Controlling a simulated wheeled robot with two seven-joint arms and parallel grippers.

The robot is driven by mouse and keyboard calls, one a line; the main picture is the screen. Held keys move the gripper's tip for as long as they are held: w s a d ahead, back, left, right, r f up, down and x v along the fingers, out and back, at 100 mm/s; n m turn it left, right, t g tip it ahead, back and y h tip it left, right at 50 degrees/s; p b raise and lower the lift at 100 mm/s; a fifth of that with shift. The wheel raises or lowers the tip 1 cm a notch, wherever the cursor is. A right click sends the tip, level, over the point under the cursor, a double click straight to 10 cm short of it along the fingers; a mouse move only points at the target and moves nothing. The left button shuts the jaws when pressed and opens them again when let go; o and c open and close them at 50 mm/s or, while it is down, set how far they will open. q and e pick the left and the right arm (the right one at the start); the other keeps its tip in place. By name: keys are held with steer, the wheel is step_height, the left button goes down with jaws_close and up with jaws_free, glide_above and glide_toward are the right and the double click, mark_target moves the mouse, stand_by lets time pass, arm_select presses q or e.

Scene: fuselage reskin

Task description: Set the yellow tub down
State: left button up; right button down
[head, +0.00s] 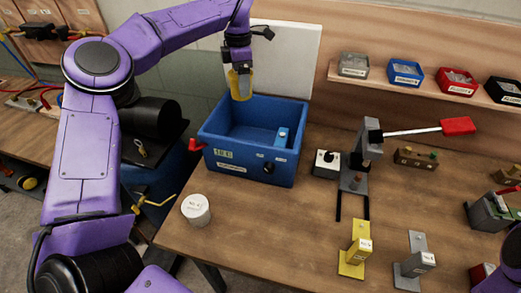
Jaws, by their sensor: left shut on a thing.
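My left gripper (239,68) reaches in from the upper left and points down. It is shut on the yellow tub (241,86), a small upright yellow cylinder. The tub is in front of the white panel, and in the picture its lower end overlaps the back rim of the blue bin (222,168). I cannot tell the exact height of the tub over the rim. My right gripper is out of view; only a purple part of my right arm shows at the lower right edge.
A small blue item (282,137) is in the bin. A white labelled tub (196,210) stands at the table's (290,230) front left. A red-handled lever press (362,160) stands right of the bin, with yellow (357,250) and grey (415,262) brackets in front. A shelf (430,92) carries small trays.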

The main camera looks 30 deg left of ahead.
arm_select(q)
steer(key=f+b, duration=0.1)
steer(key=s+f+b, duration=0.1)
steer(key=f, duration=0.1)
steer(key=shift+a, duration=0.1)
steer(key=f+b, duration=0.4)
steer(key=f, duration=1.3)
steer(key=shift+w+f, duration=0.15)
steer(key=shift+w, duration=0.05)
steer(key=shift+f, duration=0.4)
steer(key=shift+f, duration=0.1)
